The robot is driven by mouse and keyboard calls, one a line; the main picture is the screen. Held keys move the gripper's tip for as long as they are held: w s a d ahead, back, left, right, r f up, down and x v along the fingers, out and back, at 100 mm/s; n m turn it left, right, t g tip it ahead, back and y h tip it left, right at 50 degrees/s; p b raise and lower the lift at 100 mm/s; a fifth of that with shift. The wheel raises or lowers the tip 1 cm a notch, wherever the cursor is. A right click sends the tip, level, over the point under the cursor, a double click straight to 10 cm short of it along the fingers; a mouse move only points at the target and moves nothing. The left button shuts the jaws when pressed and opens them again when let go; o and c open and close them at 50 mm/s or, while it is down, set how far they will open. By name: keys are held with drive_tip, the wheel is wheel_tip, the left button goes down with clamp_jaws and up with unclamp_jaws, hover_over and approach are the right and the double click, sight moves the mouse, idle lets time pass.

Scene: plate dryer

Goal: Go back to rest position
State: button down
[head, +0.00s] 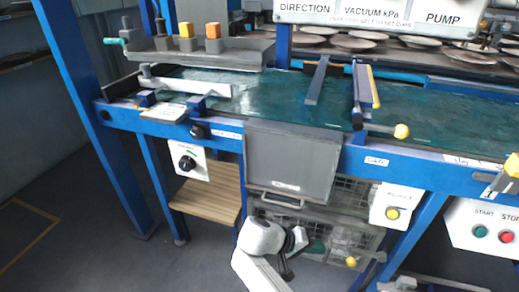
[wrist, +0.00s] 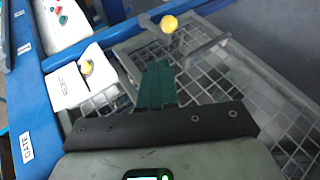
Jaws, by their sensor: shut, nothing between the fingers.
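I cannot tell how far the fingers are from the mesh. My arm comes up from the lower edge of the head view.
The blue frame (head: 420,164) carries a wet green belt (head: 290,95). A grey panel (head: 290,160) hangs at its front. A wooden step (head: 208,193) stands at left. Start and stop buttons (head: 481,231) are at right. Floor is clear at lower left.

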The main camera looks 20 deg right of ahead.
drive_tip(key=s+f+n+y, duration=0.1)
drive_tip(key=s+f+y, duration=0.3)
drive_tip(key=s, duration=0.6)
drive_tip(key=s+f+y, duration=0.3)
drive_tip(key=s+y, duration=0.1)
drive_tip(key=s, duration=0.6)
drive_tip(key=s+a+r+n+t+y, duration=0.1)
drive_tip(key=s+a+r+t+y, duration=0.15)
drive_tip(key=s+r, duration=0.7)
wheel_tip(320, 180, up, 20)
drive_tip(key=s+d+p, duration=0.1)
drive_tip(key=p, duration=2.1)
drive_tip(key=shift+s+y, duration=0.2)
drive_tip(key=shift+y, duration=0.15)
drive_tip(key=shift+f, duration=0.1)
